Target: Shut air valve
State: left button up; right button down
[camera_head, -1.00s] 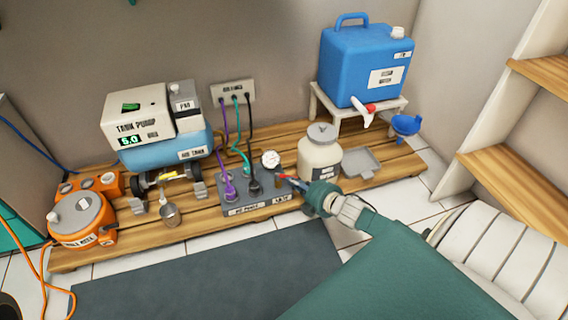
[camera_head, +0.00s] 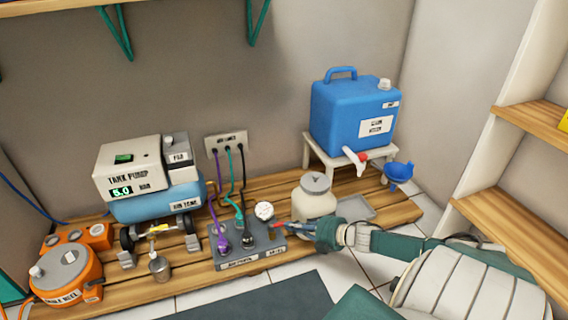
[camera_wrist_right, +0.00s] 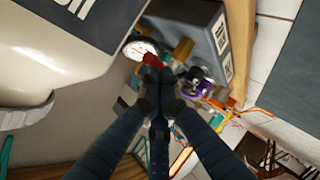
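The manifold box (camera_head: 235,255) stands on the wooden pallet with a white round gauge (camera_head: 264,210) at its right end. The gauge also shows in the wrist view (camera_wrist_right: 139,49). A small red handle (camera_head: 279,225), which looks like the air valve's, sits just right of the gauge; it shows red in the wrist view (camera_wrist_right: 138,47). My right gripper (camera_head: 292,229) reaches in from the right at the handle. In the wrist view its dark fingertips (camera_wrist_right: 158,73) are close together against or just short of the red handle; the exact contact is hidden. My left gripper is out of view.
A cream jar (camera_head: 314,203) stands close behind my right gripper. A blue water container (camera_head: 350,115) with a red-and-white tap sits on a white stand. Shelves (camera_head: 540,120) stand at right.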

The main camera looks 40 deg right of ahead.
jog(key=shift+w+d, duration=0.1)
jog(key=shift+d, duration=0.15)
jog(key=shift+w, duration=0.1)
dwell(0.6)
